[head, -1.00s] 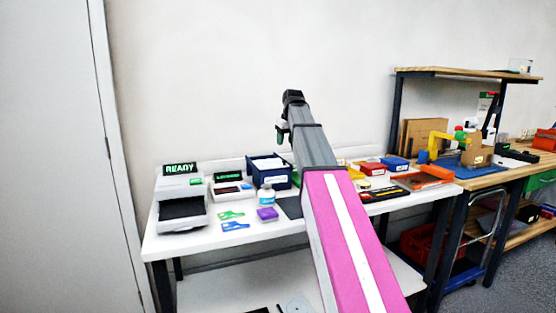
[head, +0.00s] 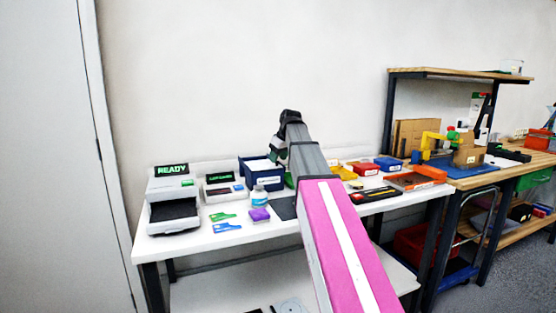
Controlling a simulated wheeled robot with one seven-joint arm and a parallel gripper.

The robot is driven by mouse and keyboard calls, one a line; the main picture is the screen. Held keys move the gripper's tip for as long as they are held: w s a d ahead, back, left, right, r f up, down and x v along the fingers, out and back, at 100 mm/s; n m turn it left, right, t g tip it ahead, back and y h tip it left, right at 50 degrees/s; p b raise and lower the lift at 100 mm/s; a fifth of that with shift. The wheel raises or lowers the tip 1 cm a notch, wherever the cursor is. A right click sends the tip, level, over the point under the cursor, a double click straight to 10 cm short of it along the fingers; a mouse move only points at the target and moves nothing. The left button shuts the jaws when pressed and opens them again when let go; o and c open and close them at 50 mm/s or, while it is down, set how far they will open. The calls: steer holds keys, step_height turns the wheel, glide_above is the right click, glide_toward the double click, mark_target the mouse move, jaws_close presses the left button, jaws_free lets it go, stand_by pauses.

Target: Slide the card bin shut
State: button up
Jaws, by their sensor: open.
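A grey-white machine (head: 176,190) with a lit green READY sign (head: 171,170) stands at the left end of the white table. A dark open tray (head: 173,214) shows at its front; it may be the card bin, but I cannot read a label on it. My gripper (head: 274,155) is open, at or above the blue bin's back right side. Its fingers are small and partly hidden, and I cannot tell whether they touch the bin.
Red, yellow and blue boxes (head: 388,163) stand right of my arm. A wooden-topped bench (head: 470,182) adjoins on the right.

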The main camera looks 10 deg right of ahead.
steer(key=shift+w+a+f, duration=0.1)
steer(key=shift+w+f, duration=0.05)
steer(key=shift+f, duration=0.35)
jaws_close()
steer(key=shift+s, duration=0.85)
jaws_free()
steer(key=shift+d, duration=0.2)
steer(key=shift+r, duration=0.1)
steer(key=v, duration=1)
steer(key=shift+r, duration=0.35)
steer(key=shift+s, duration=0.15)
